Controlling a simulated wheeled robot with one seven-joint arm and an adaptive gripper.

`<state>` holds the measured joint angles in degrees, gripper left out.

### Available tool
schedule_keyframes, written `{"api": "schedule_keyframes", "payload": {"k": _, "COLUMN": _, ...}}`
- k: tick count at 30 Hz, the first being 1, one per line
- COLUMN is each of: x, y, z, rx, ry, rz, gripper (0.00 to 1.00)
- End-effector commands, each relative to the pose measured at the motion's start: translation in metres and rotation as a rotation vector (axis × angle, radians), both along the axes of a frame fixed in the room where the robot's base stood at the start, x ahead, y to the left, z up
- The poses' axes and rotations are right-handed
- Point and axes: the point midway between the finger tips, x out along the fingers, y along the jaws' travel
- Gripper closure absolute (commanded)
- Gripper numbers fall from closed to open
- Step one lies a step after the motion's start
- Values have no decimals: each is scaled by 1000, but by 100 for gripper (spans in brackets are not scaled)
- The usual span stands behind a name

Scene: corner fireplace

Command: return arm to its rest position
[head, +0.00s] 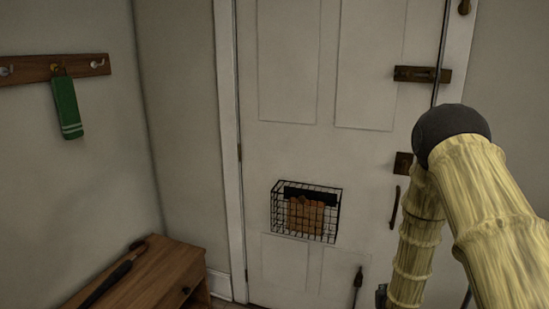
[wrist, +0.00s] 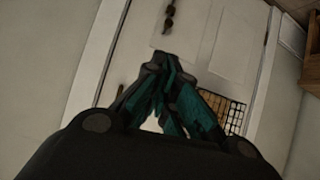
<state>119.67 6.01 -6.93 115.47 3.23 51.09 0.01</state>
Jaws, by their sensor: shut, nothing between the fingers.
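My gripper (wrist: 162,72) is in the wrist view, with dark links and teal parts. Its fingers are shut with nothing between them, and they point toward a white door. In the head view my bamboo-patterned arm rises at the right and bends at a black joint in front of the door.
The white door (head: 290,150) has a wire basket (head: 338,212) holding brown items, a latch (head: 422,74) and a handle (head: 394,207). A wooden bench (head: 165,268) with a dark umbrella (head: 112,275) stands lower left. A green cloth (head: 67,105) hangs from a hook rail (head: 30,69).

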Motion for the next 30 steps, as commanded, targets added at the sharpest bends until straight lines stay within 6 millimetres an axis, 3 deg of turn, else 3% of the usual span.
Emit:
{"api": "schedule_keyframes", "payload": {"k": 1, "x": -23, "y": 8, "z": -22, "rx": 9, "ry": 54, "rz": 7, "gripper": 100}}
{"api": "schedule_keyframes", "payload": {"k": 6, "x": -98, "y": 35, "z": -80, "rx": 40, "ry": 219, "rz": 31, "gripper": 100}}
{"api": "schedule_keyframes", "payload": {"k": 11, "x": -176, "y": 60, "z": -124, "rx": 68, "ry": 380, "rz": 55, "gripper": 100}}
{"api": "schedule_keyframes", "payload": {"k": 15, "x": -249, "y": 80, "z": -153, "rx": 94, "ry": 523, "rz": 75, "gripper": 100}}
{"api": "schedule_keyframes", "payload": {"k": 24, "x": -404, "y": 118, "z": -180, "rx": 146, "ry": 820, "rz": 116, "gripper": 100}}
{"api": "schedule_keyframes", "payload": {"k": 27, "x": -440, "y": 126, "z": -180, "rx": 158, "ry": 890, "rz": 126, "gripper": 100}}
{"api": "schedule_keyframes", "payload": {"k": 30, "x": -462, "y": 131, "z": -179, "rx": 167, "ry": 931, "rz": 133, "gripper": 100}}
